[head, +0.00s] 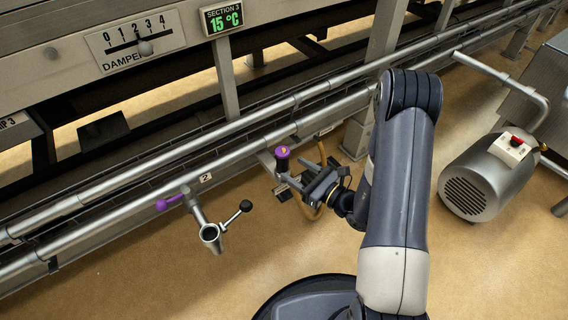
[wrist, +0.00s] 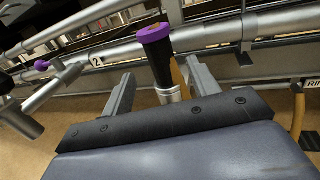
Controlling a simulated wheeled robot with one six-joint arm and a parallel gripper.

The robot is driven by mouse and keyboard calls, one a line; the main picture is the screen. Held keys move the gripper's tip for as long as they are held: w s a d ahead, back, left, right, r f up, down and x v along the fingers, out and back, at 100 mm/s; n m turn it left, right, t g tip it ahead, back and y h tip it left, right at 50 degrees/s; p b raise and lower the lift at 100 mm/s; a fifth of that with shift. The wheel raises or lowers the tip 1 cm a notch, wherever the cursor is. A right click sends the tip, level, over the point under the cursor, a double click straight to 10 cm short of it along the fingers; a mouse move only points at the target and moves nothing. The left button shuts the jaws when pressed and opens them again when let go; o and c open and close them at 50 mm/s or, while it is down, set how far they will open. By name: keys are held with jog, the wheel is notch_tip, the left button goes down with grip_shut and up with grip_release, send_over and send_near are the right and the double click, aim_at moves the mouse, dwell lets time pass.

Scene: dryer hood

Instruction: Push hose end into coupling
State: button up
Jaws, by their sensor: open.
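The hose end (head: 283,166) stands upright beside the lower rail, with a black grip, a purple ring on top and a metal collar below. It also shows in the wrist view (wrist: 160,60), between my finger tips as seen there. My gripper (head: 287,188) is open around or just in front of it; I cannot tell whether either finger touches. The coupling (head: 209,234) is an open metal pipe mouth to the left, with a black-knobbed lever (head: 237,212) and a purple handle (head: 170,202). In the wrist view the coupling (wrist: 22,120) is partly cut off at the left edge.
Two long metal rails (head: 130,185) run behind the hose end and coupling. A number 2 plate (head: 206,178) is on the lower one. A tan hose (head: 314,212) hangs near my gripper. A motor (head: 482,180) stands at right. The floor in front of the coupling is clear.

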aim_at(277, 156)
jog(key=shift+b+x, duration=0.9)
jog(key=shift+x, duration=3.05)
jog(key=shift+w+d+r, duration=0.1)
jog(key=shift+r, duration=0.1)
jog(key=shift+c, duration=0.6)
jog(key=c, duration=1.1)
notch_tip(277, 156, up, 10)
jog(key=p, duration=0.4)
